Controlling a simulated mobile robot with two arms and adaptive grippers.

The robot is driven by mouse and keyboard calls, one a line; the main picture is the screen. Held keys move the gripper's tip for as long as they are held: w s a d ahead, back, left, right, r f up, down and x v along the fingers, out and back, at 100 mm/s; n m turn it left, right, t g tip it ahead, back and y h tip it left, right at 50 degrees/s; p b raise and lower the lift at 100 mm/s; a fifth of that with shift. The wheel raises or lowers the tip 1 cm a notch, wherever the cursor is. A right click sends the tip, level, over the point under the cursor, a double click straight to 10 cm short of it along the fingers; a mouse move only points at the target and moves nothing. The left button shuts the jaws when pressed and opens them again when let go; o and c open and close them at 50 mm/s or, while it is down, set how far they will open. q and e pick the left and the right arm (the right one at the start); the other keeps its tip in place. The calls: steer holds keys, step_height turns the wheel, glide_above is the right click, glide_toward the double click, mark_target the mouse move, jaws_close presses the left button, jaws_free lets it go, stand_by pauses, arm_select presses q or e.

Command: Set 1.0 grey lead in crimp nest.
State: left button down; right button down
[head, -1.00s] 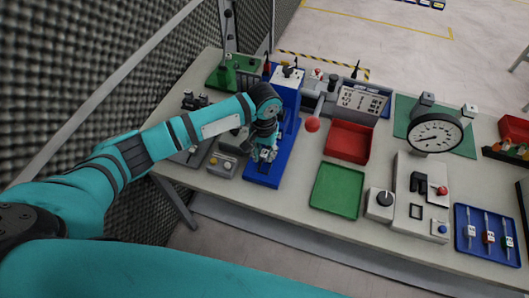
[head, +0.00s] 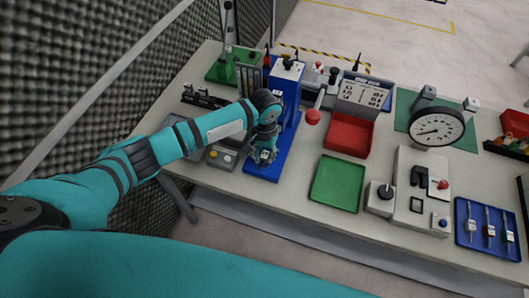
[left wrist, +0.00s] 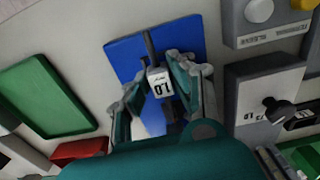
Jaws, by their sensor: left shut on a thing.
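My left gripper (head: 264,160) is over the front of the blue base (head: 255,172) of the crimp press (head: 286,88). In the left wrist view its two fingers (left wrist: 166,80) are closed about a lead with a white tag (left wrist: 160,84) reading 1.0. A dark grey end of the lead (left wrist: 149,46) sticks out past the tag over the blue base (left wrist: 125,55). The crimp nest is hidden behind the hand, and I cannot tell whether the lead touches it. My right gripper is not in view.
A green tray (head: 337,184) and a red bin (head: 349,136) stand right of the press. A red-knobbed lever (head: 313,117) juts out beside it. A grey button box (head: 222,157) is close on the left. A blue tray (head: 482,250) with several leads lies far right.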

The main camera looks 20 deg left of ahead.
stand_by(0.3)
arm_select(q)
steer(key=shift+p, duration=0.45)
steer(key=shift+f, duration=0.45)
steer(key=c, duration=1)
jaws_free()
steer(key=shift+c, duration=0.2)
steer(key=shift+r, duration=0.1)
step_height(320, 180, up, 12)
